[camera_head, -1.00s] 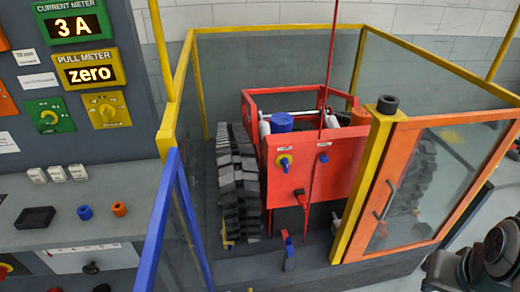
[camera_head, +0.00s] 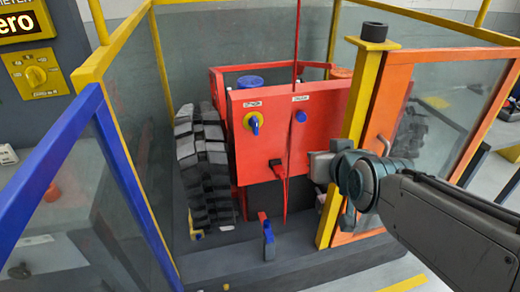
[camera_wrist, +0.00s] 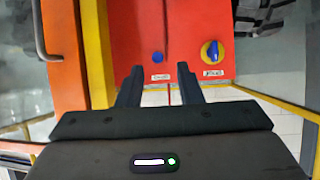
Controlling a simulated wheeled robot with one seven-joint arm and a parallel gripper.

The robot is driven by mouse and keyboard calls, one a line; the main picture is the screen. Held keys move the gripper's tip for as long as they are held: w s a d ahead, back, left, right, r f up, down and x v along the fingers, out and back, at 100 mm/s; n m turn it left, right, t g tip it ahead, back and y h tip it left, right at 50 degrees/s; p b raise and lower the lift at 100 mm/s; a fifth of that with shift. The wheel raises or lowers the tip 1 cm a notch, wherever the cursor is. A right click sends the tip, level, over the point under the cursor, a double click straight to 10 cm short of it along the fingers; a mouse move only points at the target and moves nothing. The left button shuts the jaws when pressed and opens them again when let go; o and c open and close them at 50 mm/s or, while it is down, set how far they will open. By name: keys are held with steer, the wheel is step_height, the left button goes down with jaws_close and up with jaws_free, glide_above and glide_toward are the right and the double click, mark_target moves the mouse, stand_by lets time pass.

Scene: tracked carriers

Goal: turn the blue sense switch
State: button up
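A red carrier (camera_head: 320,135) stands inside the fenced bay. Its front face bears a round yellow switch with a blue handle (camera_head: 254,124) on the left and a small blue knob (camera_head: 300,117) on the right, each under a white label too small to read. The wrist view shows this face inverted, with the blue-handled switch (camera_wrist: 212,50) at right and the small knob (camera_wrist: 158,57) near the middle.
A yellow post (camera_head: 365,90) and an orange framed door (camera_head: 440,125) stand right of the carrier. A blue-framed glass panel (camera_head: 85,190) stands at left. A black lever (camera_head: 277,164) sticks out below the switches. The space before the red face looks clear.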

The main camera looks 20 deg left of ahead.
mark_target(257, 126)
steer(key=w+a+f+n+t+y+b, duration=0.1)
steer(key=a+f+t+y+b, duration=0.1)
steer(key=a+b, duration=0.4)
steer(key=a+f+n+t+y+b, duration=0.1)
steer(key=a+f+t+y+b, duration=0.15)
steer(key=a+b, duration=0.25)
steer(key=shift+g, duration=0.25)
steer(key=x, duration=0.9)
steer(key=r+b+x, duration=0.1)
steer(key=x, duration=0.3)
steer(key=shift+w+a, duration=0.25)
jaws_close()
